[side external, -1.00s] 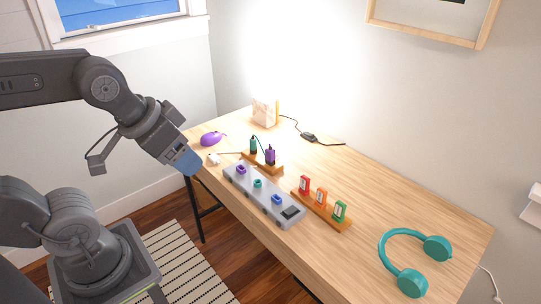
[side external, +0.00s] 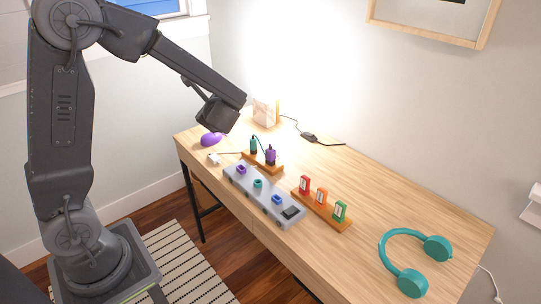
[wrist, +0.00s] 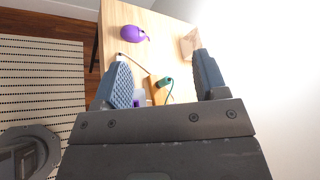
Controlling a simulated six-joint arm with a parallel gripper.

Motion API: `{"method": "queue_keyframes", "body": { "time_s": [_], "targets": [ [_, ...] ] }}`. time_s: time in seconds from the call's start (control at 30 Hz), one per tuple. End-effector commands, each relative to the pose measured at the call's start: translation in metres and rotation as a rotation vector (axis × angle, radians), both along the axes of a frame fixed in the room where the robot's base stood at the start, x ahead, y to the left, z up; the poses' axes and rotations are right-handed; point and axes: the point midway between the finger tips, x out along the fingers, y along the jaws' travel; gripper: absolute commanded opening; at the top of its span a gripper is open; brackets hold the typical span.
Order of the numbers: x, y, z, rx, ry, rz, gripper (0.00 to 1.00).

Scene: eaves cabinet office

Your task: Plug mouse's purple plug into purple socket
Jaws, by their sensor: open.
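The purple mouse (side external: 210,138) lies at the far left of the desk; it also shows in the wrist view (wrist: 134,33). The purple plug (side external: 270,155) stands upright in a wooden holder (side external: 262,168), beside a teal plug (side external: 253,145). The purple socket (side external: 241,169) is on the grey power strip (side external: 262,196), at its left end, and looks empty. In the wrist view my gripper (wrist: 162,80) is open and empty, with the teal plug (wrist: 165,83) seen between its fingers. The purple plug is not clearly seen there. The fingers are hidden in the side view.
The strip also has teal (side external: 258,184) and blue (side external: 277,199) sockets. A second wooden holder (side external: 322,209) carries red, orange and green pieces. Teal headphones (side external: 412,262) lie at right. A small white block (side external: 214,158) and dark cable (side external: 309,137) are on the desk.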

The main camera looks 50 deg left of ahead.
Motion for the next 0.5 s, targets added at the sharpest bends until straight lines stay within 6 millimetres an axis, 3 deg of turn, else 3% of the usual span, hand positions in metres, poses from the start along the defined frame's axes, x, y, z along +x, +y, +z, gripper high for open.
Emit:
{"method": "queue_keyframes", "body": {
  "time_s": [0.13,0.3,0.5],
  "targets": [
    [0.063,0.014,-0.031,0.262,0.153,-0.224,0.66],
    [0.126,0.006,-0.077,0.517,0.281,-0.501,0.66],
    [0.167,-0.015,-0.127,0.696,0.354,-0.743,0.66]
  ]
}}
